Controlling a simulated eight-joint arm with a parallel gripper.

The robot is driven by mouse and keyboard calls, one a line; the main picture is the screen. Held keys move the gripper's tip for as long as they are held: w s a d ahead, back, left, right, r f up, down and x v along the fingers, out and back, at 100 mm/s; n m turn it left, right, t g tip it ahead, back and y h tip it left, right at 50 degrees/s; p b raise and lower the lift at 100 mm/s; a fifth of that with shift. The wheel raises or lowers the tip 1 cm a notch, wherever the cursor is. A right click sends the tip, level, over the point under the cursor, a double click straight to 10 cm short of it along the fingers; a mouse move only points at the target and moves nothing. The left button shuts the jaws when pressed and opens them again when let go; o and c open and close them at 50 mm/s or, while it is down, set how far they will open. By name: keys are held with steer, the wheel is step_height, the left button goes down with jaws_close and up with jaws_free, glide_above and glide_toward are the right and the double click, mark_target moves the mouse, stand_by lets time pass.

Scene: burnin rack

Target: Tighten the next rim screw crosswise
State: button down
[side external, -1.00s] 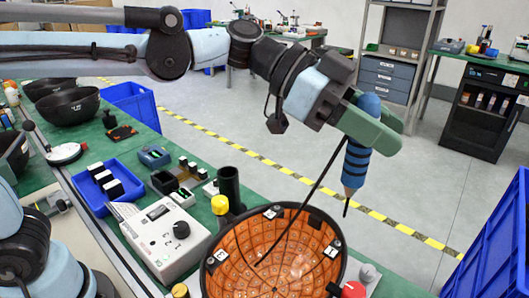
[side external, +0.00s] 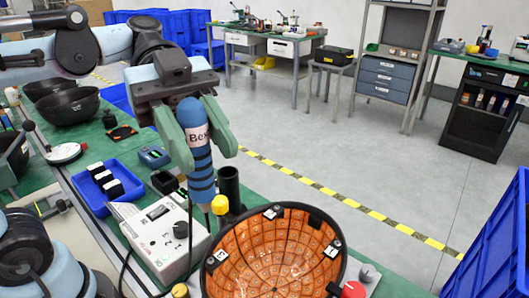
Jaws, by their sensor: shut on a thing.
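My gripper (side external: 196,135) is shut on a blue screwdriver (side external: 193,120) with dark bands and a label, held upright. Its thin bit points down beside the left rim of the bowl, near a yellow-capped post. A cable hangs from near the tool down past the white control box (side external: 165,238). The round bowl (side external: 275,255) has an orange tiled inside and a black rim with several white numbered tags. Rim screws are too small to make out. Whether the bit touches anything cannot be told.
A dark upright tube (side external: 229,186) and a yellow-capped post (side external: 219,206) stand close to the screwdriver. A blue tray (side external: 100,200) with black and white blocks lies left. A red knob (side external: 353,290) sits at the bowl's front right.

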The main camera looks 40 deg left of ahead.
mark_target(202, 189)
steer(key=shift+s+a, duration=0.15)
steer(key=shift+s, duration=0.1)
steer(key=shift+f, duration=3.35)
stand_by(2.6)
steer(key=shift+r, duration=3.1)
steer(key=shift+w, duration=0.1)
